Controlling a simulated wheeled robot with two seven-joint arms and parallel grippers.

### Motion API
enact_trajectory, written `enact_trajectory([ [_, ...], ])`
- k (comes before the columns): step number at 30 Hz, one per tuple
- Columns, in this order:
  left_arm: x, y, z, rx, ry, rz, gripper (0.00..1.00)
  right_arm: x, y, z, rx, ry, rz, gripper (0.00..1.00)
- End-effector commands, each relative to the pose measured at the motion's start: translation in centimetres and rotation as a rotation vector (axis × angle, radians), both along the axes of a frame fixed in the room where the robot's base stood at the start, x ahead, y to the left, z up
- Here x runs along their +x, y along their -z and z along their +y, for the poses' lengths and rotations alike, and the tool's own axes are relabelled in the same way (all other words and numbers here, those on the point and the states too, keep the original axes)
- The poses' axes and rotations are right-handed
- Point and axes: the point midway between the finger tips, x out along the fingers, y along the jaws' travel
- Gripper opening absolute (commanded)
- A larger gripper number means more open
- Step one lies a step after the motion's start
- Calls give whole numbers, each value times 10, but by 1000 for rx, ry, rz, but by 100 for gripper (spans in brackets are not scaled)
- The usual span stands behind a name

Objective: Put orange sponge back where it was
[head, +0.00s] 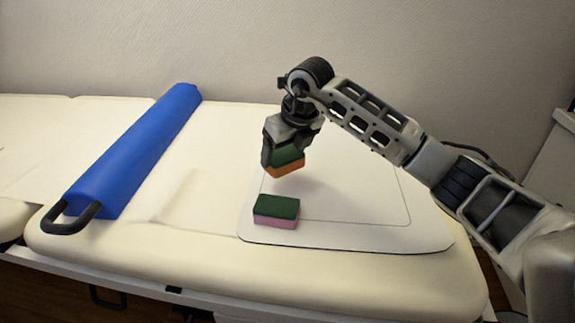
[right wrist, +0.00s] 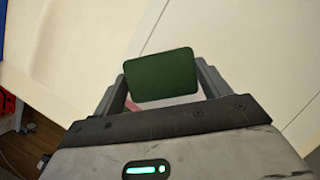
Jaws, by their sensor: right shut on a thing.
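The orange sponge (head: 287,168) has a green top and an orange lower side. My right gripper (head: 284,158) is shut on it and holds it above the white board. In the right wrist view the held sponge (right wrist: 161,74) shows only its green face, between the two fingers of my right gripper (right wrist: 160,85). A pink sponge (head: 275,222) with a green top lies on the front left part of the white board (head: 370,235), below and in front of the held sponge. In the right wrist view only a sliver of pink (right wrist: 131,104) shows. My left gripper is not in view.
The board lies on a cream padded couch (head: 190,255). A long blue bolster (head: 135,150) with a black handle (head: 68,220) lies at the left. The board behind and right of the pink sponge is clear. A wall stands behind the couch.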

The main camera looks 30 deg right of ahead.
Motion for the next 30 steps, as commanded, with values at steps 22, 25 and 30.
enact_trajectory([
  [22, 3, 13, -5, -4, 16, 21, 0, 1, 40, -7, -1, 1, 1, 97],
  [25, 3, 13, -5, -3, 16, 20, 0, 1, 40, -7, -1, 1, 1, 97],
  [30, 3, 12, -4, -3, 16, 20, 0, 1, 39, -7, -1, 1, 1, 97],
])
